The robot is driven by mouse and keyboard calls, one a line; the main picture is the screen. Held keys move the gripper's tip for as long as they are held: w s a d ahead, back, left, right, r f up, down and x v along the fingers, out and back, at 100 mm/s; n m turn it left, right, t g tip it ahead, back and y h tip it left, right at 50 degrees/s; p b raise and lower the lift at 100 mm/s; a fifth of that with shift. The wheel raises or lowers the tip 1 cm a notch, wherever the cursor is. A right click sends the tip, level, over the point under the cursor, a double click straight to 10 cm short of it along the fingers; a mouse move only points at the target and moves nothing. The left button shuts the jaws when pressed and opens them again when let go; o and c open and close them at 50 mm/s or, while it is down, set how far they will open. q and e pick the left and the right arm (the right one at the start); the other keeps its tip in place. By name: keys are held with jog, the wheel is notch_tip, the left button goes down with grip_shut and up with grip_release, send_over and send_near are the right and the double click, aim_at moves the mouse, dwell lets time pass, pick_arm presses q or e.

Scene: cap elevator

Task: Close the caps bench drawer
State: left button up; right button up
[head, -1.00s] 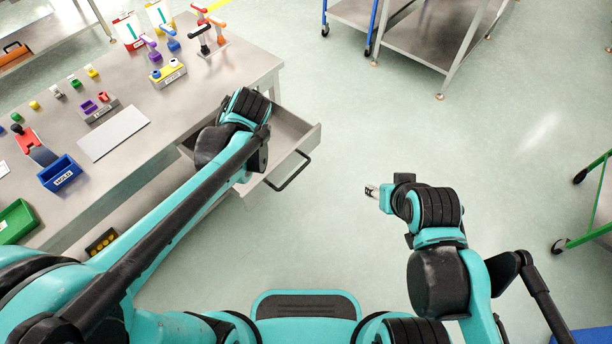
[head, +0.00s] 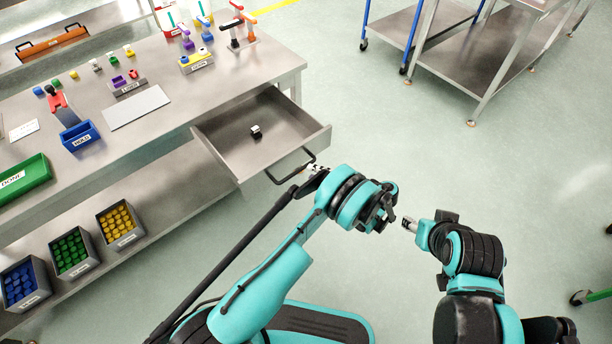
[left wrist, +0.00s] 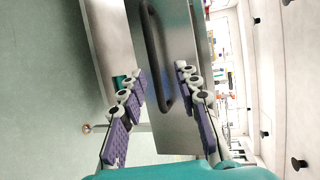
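The caps bench drawer (head: 285,112) is pulled out from the steel bench, with a small black-and-white object (head: 256,131) lying inside. Its dark bar handle (head: 280,178) is on the front panel. My left gripper (head: 315,170) is just outside the drawer front, by the right end of the handle. In the left wrist view the left gripper (left wrist: 161,78) has its purple-padded fingers apart, with the handle (left wrist: 153,40) ahead and partly between them. Contact cannot be told. My right gripper (head: 407,223) is over open floor, away from the drawer; its fingers are too small to read.
The bench top (head: 215,90) holds a blue bin (head: 82,137), a green bin (head: 22,180), a white sheet (head: 136,108) and small coloured parts. Bins of caps (head: 118,226) stand on the lower shelf. A steel cart (head: 480,60) stands at the back right. The floor before the drawer is clear.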

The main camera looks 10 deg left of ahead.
aim_at(298, 170)
pick_arm(q)
jog(key=x, duration=0.2)
jog(key=b+x, duration=0.1)
jog(key=x, duration=0.2)
jog(key=f+b+x, duration=0.1)
jog(key=x, duration=0.1)
jog(key=shift+s+a, duration=0.15)
jog(key=shift+c, duration=0.2)
grip_shut()
